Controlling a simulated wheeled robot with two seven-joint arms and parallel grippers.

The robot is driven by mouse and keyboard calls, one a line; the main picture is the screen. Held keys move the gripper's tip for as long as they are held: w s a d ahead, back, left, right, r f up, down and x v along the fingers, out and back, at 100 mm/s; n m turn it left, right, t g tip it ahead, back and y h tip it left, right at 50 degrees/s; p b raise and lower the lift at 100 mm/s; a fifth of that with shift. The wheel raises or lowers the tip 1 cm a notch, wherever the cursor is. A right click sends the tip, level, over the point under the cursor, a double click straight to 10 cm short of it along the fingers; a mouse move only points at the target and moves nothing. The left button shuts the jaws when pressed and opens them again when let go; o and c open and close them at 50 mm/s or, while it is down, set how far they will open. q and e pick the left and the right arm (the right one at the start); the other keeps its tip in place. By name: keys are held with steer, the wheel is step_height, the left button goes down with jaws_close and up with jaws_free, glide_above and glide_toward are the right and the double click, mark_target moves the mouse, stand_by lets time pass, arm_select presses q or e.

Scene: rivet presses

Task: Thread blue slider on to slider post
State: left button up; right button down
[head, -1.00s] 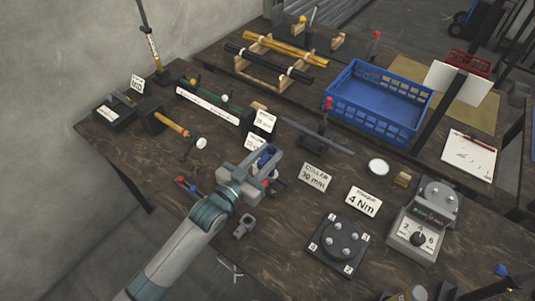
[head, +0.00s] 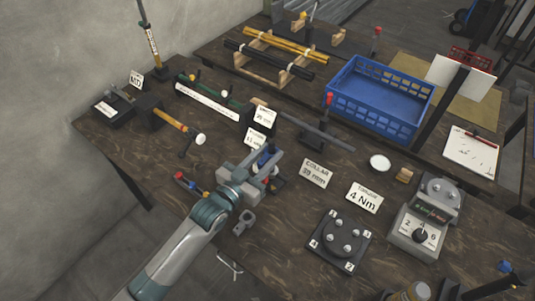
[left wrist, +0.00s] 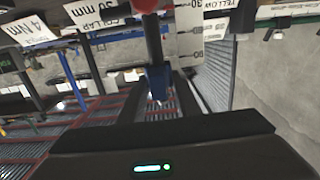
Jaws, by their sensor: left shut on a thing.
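My left gripper (head: 260,172) is at the near middle of the bench, shut on a blue piece (head: 266,158), taken to be the blue slider. The blue piece also shows in the left wrist view (left wrist: 157,82), between my two dark fingers. There it is in line with a dark upright rod (left wrist: 153,42) that has a red end. I cannot tell whether the blue piece is around that rod or only in front of it. The gripper hides much of the fixture beneath it in the head view. My right gripper is not in view.
Label cards (head: 317,173) stand behind and right of the gripper. A grey clevis-like part (head: 243,221) and a red-and-blue tool (head: 190,186) lie close by. A black numbered plate (head: 339,243), a torque box (head: 421,228) and a blue crate (head: 378,98) are to the right.

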mark_target(268, 155)
arm_select(q)
steer(key=shift+f+b, duration=2.15)
steer(key=shift+f, duration=1.1)
steer(key=shift+r+p, duration=0.2)
steer(key=shift+p, duration=0.1)
steer(key=shift+r+p, duration=5.95)
steer(key=shift+r, duration=0.6)
